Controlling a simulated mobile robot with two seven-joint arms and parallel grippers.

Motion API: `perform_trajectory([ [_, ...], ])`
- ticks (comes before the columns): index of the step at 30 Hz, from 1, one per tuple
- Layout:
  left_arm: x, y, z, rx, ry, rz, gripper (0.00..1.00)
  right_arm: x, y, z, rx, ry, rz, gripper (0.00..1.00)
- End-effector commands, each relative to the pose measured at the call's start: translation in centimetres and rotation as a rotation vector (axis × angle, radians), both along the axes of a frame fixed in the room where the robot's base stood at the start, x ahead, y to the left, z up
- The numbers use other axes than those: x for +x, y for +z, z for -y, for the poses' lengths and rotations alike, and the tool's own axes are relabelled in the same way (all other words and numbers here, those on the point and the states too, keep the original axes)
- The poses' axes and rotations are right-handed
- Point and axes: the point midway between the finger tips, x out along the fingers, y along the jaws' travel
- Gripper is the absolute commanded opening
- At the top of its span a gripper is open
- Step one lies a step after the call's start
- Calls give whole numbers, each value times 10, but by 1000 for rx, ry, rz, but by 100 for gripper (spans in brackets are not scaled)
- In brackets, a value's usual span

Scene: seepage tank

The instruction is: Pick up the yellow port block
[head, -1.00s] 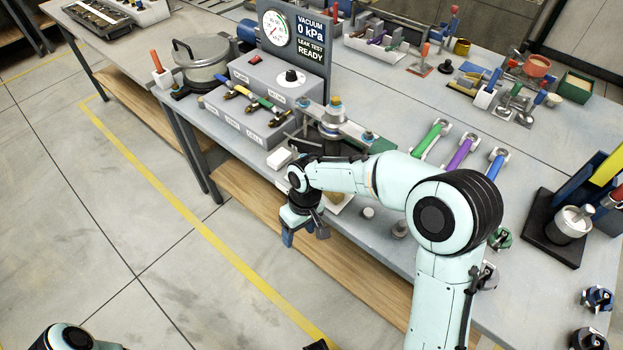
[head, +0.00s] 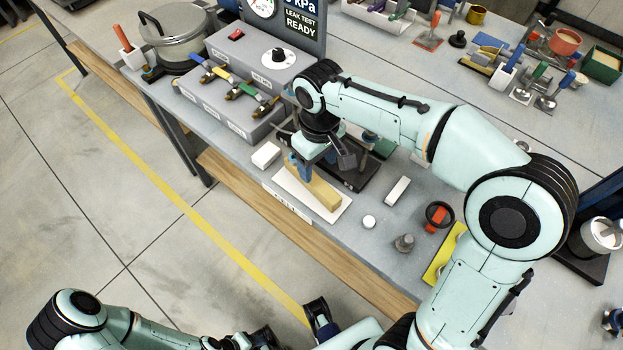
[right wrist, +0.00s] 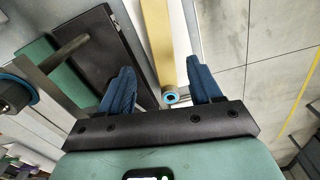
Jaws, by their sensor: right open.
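The yellow port block (head: 326,196) lies on a white pad near the front edge of the bench. It also shows in the right wrist view as a long yellow bar (right wrist: 157,40) with a blue-ringed port at its near end. My right gripper (head: 300,171) is over the block's far-left end and hides part of it. In the right wrist view its blue fingers (right wrist: 162,80) are open, one to each side of the bar, with gaps showing. Whether they touch it is unclear. Part of my left gripper (head: 320,316) shows low in the head view, away from the bench.
A grey valve box (head: 232,88) stands left of the gripper, with a small white block (head: 266,155) near it. A dark plate (head: 352,177) lies behind the pad. A white disc (head: 369,222) and a grey knob (head: 404,243) stand to the right.

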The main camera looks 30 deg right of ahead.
Motion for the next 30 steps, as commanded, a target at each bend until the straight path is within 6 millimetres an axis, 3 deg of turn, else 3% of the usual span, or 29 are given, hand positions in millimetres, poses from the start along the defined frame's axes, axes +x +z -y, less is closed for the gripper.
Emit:
perform_trajectory([
  [3,-1,-4,0,0,0,-1,62,0,-19,0,-1,-1,-1,64],
  [10,-2,-7,0,-1,-1,-2,62,-2,-35,0,-1,-1,-1,64],
  [18,0,-13,0,1,1,5,62,-8,-74,-4,0,-1,-2,64],
  [27,0,-13,0,1,1,7,62,-8,-79,-4,0,-1,1,64],
  [28,0,-13,0,1,1,7,62,-7,-79,-4,0,-1,1,61],
  [30,0,-13,0,1,1,7,62,-7,-79,-4,0,-1,1,38],
])
